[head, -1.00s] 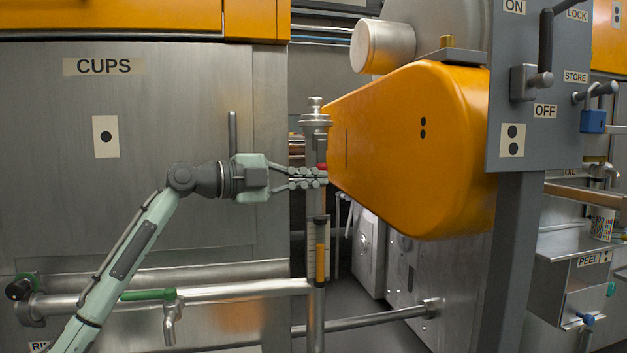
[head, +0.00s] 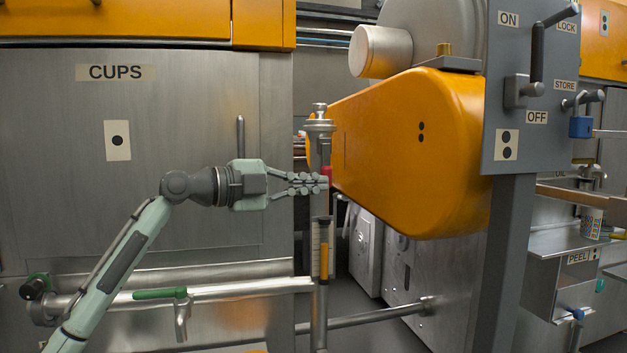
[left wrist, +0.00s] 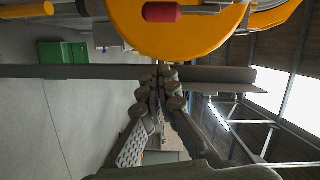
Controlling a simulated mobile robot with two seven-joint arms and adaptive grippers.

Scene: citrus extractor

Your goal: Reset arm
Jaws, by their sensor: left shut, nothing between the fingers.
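My left gripper (head: 322,184) is shut and empty, fingers pointing right. In the head view its tips overlap the upright metal post (head: 320,225), just left of the large orange housing (head: 415,150); I cannot tell whether they touch the post. In the left wrist view the shut fingers (left wrist: 162,80) sit below a yellow-orange part with a red knob (left wrist: 161,13). A red piece (head: 327,172) also shows close to the fingertips in the head view. My right gripper is in neither view.
A steel cabinet door labelled CUPS (head: 190,200) stands behind my left arm. A pipe with a green-handled tap (head: 160,294) runs below it. At right is a grey switch panel (head: 508,100) with levers, and a blue padlock (head: 581,127). A PEEL box (head: 560,275) stands lower right.

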